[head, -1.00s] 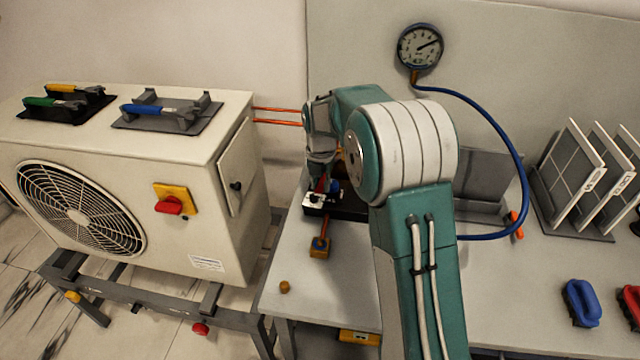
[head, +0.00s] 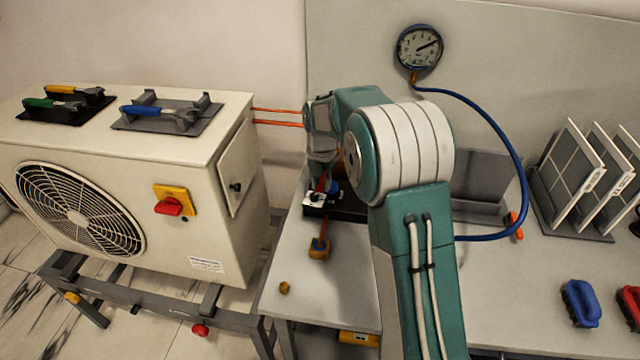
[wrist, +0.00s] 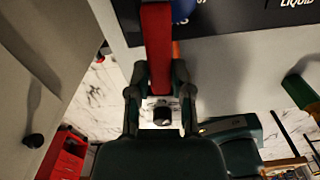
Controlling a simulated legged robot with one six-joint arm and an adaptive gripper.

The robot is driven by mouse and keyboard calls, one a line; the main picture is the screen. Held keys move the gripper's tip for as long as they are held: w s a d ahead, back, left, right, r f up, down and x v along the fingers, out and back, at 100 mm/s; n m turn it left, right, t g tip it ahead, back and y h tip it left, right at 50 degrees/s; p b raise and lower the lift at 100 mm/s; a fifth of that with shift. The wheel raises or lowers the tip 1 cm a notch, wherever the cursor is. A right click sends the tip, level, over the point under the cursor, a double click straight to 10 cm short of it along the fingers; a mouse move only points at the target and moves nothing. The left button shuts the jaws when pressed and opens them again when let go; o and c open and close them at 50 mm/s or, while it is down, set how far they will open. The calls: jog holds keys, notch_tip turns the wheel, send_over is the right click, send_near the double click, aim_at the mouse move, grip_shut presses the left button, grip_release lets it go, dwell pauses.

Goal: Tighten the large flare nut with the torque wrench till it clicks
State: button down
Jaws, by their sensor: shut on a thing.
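In the wrist view my gripper (wrist: 160,80) has its dark fingers closed on either side of a red bar (wrist: 157,45). The bar runs up from the fingers to the picture's top edge. In the head view my gripper (head: 322,172) points down over a black base with a white block (head: 314,199) at the bench's left end. A bit of the red bar (head: 321,185) shows below the fingers, beside a blue knob (head: 335,187). I cannot tell the large flare nut apart, nor whether the red bar is the torque wrench.
An orange bar with a yellowish block (head: 319,248) lies in front of the base; a small brass-coloured piece (head: 285,287) is nearer the bench edge. Tools in cradles (head: 160,110) lie on the outdoor unit (head: 130,150) at left. A gauge (head: 419,47) with blue hose hangs behind.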

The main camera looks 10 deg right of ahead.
jog(key=shift+w+d, duration=0.35)
jog(key=shift+w, duration=0.25)
dwell(0.4)
jog(key=c, duration=1.3)
grip_release()
grip_shut()
jog(key=shift+w+a+m, duration=0.95)
jog(key=shift+a+m, duration=0.3)
jog(key=shift+m, duration=0.05)
jog(key=shift+w+a+m, duration=1.3)
jog(key=shift+w+m, duration=0.2)
jog(key=shift+m, duration=0.1)
jog(key=shift+s+d+n, duration=0.7)
jog(key=shift+s+n, duration=0.15)
jog(key=shift+n, duration=0.05)
dwell(0.6)
jog(key=shift+s+a, duration=0.1)
